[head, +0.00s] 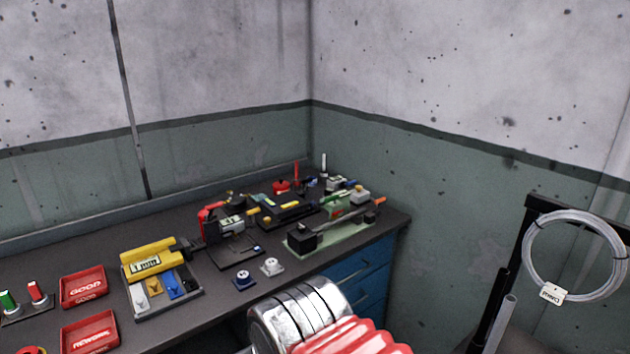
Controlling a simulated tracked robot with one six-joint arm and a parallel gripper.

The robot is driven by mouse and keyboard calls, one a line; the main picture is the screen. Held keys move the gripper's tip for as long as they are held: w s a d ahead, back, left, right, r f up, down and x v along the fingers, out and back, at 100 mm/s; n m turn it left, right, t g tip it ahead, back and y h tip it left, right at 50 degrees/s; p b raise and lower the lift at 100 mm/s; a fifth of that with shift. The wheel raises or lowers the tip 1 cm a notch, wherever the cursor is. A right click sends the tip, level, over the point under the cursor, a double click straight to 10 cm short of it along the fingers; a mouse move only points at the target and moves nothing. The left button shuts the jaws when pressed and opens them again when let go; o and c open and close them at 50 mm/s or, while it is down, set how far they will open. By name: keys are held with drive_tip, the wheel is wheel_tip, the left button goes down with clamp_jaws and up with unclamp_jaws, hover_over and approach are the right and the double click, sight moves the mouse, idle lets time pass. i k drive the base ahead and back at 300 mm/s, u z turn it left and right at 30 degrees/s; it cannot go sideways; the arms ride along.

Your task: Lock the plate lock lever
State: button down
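A green plate fixture (350,241) with a black block lies near the right front edge of the bench. A long dark lever (345,217) with a red tip (380,201) runs across it, low and slanting up to the right. I cannot tell for sure that this is the plate lock lever, or whether it is locked. Behind it, a dark fixture (288,210) carries yellow parts, and a red upright handle (296,171) stands further back. My gripper cannot be made out in the head view.
The dark bench (215,315) also holds a red clamp-like tool (207,213), a yellow gauge device (150,258), a parts tray (190,305), a red GOOD tray (83,288) and a NEWRING tray (90,333). Blue drawers (365,265) are below. A wire coil (533,262) hangs at right.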

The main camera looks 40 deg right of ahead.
sight(306, 192)
drive_tip(key=k, duration=1.1)
drive_tip(key=z, duration=0.4)
drive_tip(key=i, duration=2.25)
drive_tip(key=u, duration=0.2)
